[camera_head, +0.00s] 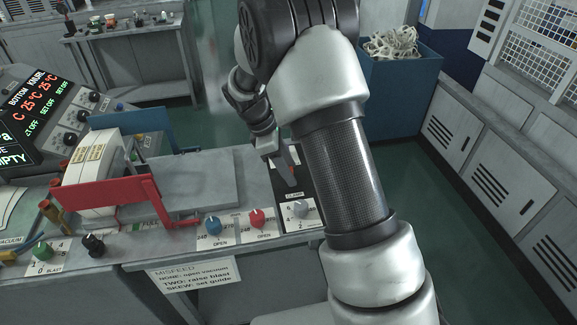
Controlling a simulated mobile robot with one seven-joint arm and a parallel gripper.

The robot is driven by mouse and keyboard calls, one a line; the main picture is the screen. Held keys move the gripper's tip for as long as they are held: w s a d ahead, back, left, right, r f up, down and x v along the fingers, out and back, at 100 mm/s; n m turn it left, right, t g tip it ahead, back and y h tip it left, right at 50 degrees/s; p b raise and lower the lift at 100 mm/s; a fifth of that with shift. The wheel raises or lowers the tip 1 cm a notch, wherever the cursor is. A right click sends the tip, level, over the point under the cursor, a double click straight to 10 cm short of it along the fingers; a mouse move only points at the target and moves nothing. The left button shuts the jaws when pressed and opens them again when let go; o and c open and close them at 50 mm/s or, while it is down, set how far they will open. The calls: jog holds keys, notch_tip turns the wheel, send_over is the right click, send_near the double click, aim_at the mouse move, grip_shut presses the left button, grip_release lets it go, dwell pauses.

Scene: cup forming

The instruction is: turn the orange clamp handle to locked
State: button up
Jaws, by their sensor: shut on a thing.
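My gripper (284,168) reaches down from my arm over the right end of the bench, above a dark panel. A label that reads CLAMP lies just in front, above a grey knob (302,208). The fingers and my forearm hide most of the handle and its pivot. I cannot tell the handle's angle or whether it is at locked.
A blue knob (213,225) and a red knob (257,218) sit on the bench front. A red guide frame (110,184) and stacked white blanks (92,165) stand left. A blue bin (402,84) stands behind right. Floor right of my arm is clear.

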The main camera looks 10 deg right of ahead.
jog(key=m, duration=0.2)
jog(key=m+g+y+p, duration=0.1)
jog(key=m, duration=0.1)
jog(key=shift+w+m+g, duration=0.15)
jog(key=shift+m+g, duration=0.15)
jog(key=m+g, duration=0.1)
jog(key=m, duration=0.2)
jog(key=shift+w+d+m+y+p, duration=0.1)
jog(key=shift+d+m+y+p, duration=0.05)
jog(key=shift+m+y+p, duration=0.2)
jog(key=m+y, duration=0.1)
jog(key=m, duration=0.2)
jog(key=shift+d+m+g, duration=0.1)
jog(key=shift+m+g, duration=0.15)
jog(key=shift+g, duration=0.15)
jog(key=shift+w+d+m+y, duration=0.1)
jog(key=shift+m+y, duration=0.85)
jog(key=shift+m, duration=0.95)
jog(key=o, duration=1)
jog(key=shift+o, duration=0.2)
jog(key=p+v, duration=0.1)
jog(key=v, duration=1.6)
jog(key=shift+w+r, duration=0.15)
jog(key=shift+w, duration=0.1)
